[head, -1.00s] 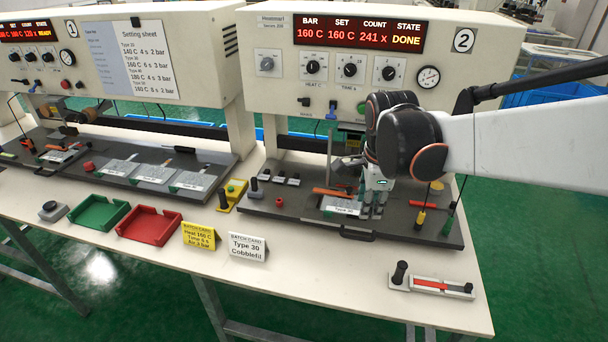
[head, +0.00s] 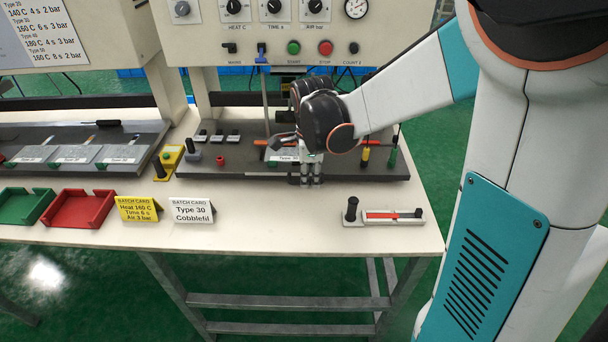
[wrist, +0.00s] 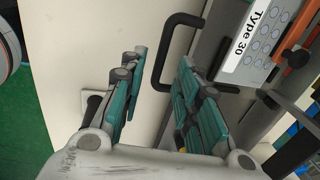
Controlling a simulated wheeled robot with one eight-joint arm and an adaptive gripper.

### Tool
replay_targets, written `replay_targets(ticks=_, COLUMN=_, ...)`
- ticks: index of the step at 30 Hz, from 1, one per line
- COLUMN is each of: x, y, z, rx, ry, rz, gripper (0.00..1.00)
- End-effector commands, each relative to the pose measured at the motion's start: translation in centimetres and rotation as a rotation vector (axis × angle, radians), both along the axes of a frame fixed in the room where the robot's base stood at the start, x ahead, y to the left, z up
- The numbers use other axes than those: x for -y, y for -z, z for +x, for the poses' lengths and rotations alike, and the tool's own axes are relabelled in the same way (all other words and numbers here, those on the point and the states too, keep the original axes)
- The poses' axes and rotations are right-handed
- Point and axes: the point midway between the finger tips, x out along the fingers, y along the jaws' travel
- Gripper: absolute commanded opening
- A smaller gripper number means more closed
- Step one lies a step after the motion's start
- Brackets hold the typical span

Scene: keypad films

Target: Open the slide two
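Slide two is the tray under press 2, carrying a grey plate labelled Type 30 (head: 285,155). The plate also shows at the upper right of the wrist view (wrist: 262,40). The slide's black bar handle (wrist: 162,62) sticks out from its front edge. My gripper (head: 308,178) is over the front edge of the press base. In the wrist view my gripper (wrist: 158,72) is open and empty, fingers wide apart. The handle's grip bar appears between the fingertips, nearer the right finger. I cannot tell whether they touch. In the head view my gripper and wrist largely hide the handle.
A red-barred latch block (head: 394,216) with a black knob lies at the table's front right. Two batch cards (head: 192,210) stand left of it. Red (head: 82,209) and green trays (head: 24,206) are farther left. Bare table lies in front of the base.

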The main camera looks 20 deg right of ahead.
Motion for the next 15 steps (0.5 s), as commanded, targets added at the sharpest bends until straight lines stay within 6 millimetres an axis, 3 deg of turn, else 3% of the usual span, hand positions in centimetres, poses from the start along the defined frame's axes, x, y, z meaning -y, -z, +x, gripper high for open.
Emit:
replay_targets(ticks=6, x=0.12, y=1.63, z=0.25, rx=0.000, ry=0.000, rz=0.000, gripper=0.30)
replay_targets(ticks=15, x=0.13, y=1.68, z=0.28, rx=0.000, ry=0.000, rz=0.000, gripper=0.30)
